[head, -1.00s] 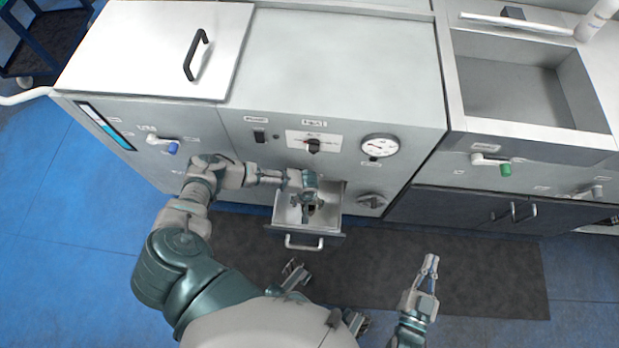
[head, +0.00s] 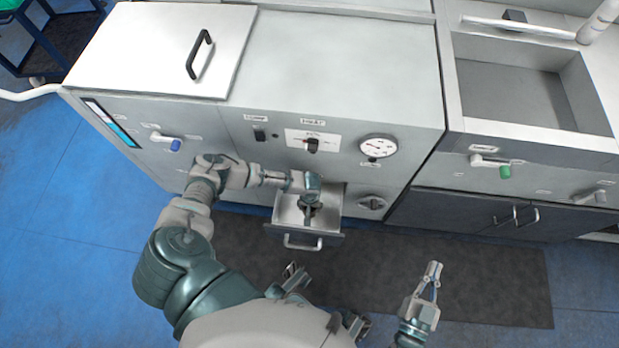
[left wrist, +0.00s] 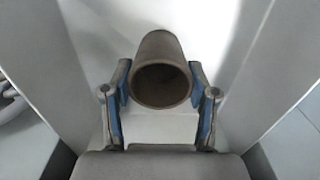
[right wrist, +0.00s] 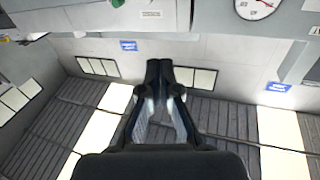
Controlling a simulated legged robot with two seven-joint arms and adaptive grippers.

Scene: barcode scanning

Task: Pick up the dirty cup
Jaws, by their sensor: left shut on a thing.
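The dirty cup, a dull brown cylinder (left wrist: 160,72), shows in the left wrist view with its dark round opening towards the camera. My left gripper (left wrist: 161,88) has its blue-padded fingers shut on the cup, one on each side. In the head view my left gripper (head: 309,212) reaches down into the open drawer (head: 333,206); the cup is mostly hidden there. My right gripper (head: 434,270) is empty, with its fingertips together, over the floor right of the drawer. It also shows in the right wrist view (right wrist: 166,68).
The drawer's walls stand close around the left gripper, with a handle (head: 303,244) at its front. The cabinet (head: 330,75) above carries a gauge (head: 377,146) and knobs. A sink (head: 520,90) is at the right. The floor around the right gripper is clear.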

